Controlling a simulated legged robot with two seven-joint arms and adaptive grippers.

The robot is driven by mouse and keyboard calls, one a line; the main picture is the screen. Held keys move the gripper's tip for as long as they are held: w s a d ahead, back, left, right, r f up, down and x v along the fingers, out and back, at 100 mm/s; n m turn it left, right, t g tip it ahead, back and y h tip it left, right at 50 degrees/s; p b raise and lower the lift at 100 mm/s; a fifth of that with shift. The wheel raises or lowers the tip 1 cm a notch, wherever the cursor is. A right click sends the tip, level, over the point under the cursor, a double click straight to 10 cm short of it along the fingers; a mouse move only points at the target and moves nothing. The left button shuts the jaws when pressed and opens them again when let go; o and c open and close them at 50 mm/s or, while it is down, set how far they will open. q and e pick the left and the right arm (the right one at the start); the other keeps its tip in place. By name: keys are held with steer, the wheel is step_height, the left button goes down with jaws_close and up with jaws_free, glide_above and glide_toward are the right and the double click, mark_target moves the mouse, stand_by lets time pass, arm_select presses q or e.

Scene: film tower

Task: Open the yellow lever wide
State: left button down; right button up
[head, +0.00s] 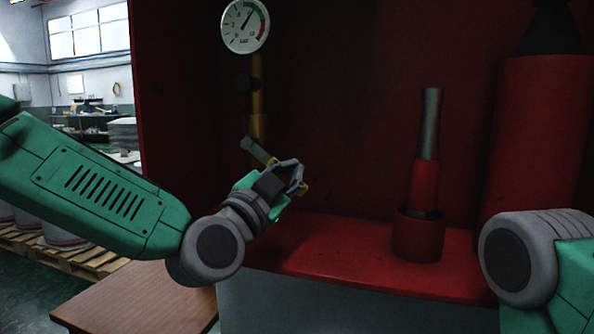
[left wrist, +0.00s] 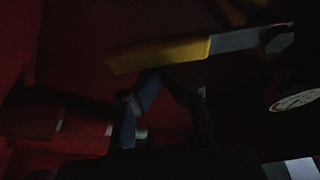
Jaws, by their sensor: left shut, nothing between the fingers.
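The yellow lever (left wrist: 160,53) crosses the upper part of the left wrist view, with a grey metal bar at its right end. In the head view, its grey bar (head: 258,151) shows just behind my left gripper, slanting down to the right. Most of the yellow part is hidden there by the gripper. My left gripper (head: 297,183) is shut and empty, close to the lever. Its fingers (left wrist: 165,108) show dimly below the lever in the wrist view. I cannot tell whether they touch it. My right gripper is out of view.
A brass pipe (head: 258,95) with a round gauge (head: 245,26) rises behind the lever. A red cup (head: 418,235) holds a red and grey cylinder (head: 428,150) on the red shelf (head: 340,262). A red tank (head: 540,140) stands right. A wooden table (head: 135,303) is lower left.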

arm_select(q)
steer(key=shift+d, duration=0.15)
steer(key=shift+f, duration=0.1)
steer(key=f+m, duration=0.1)
steer(key=a+m+g+p, duration=0.1)
steer(key=m, duration=0.1)
steer(key=a+f+m, duration=0.1)
steer(key=m, duration=0.1)
steer(key=shift+w+f+g+h, duration=0.3)
steer(key=shift+h, duration=0.1)
steer(key=shift+w+a+f+m+g, duration=0.15)
steer(key=shift+a+f+m+g, duration=0.3)
steer(key=shift+m, duration=0.55)
steer(key=shift+w+a+f+m+g+p, duration=0.2)
steer(key=shift+a+f+m+g, duration=0.15)
steer(key=shift+a+m, duration=0.4)
steer(key=shift+w+a+f+m+g+p, duration=0.15)
steer(key=shift+a+f+m, duration=0.3)
steer(key=shift+m, duration=0.5)
steer(key=shift+w, duration=0.1)
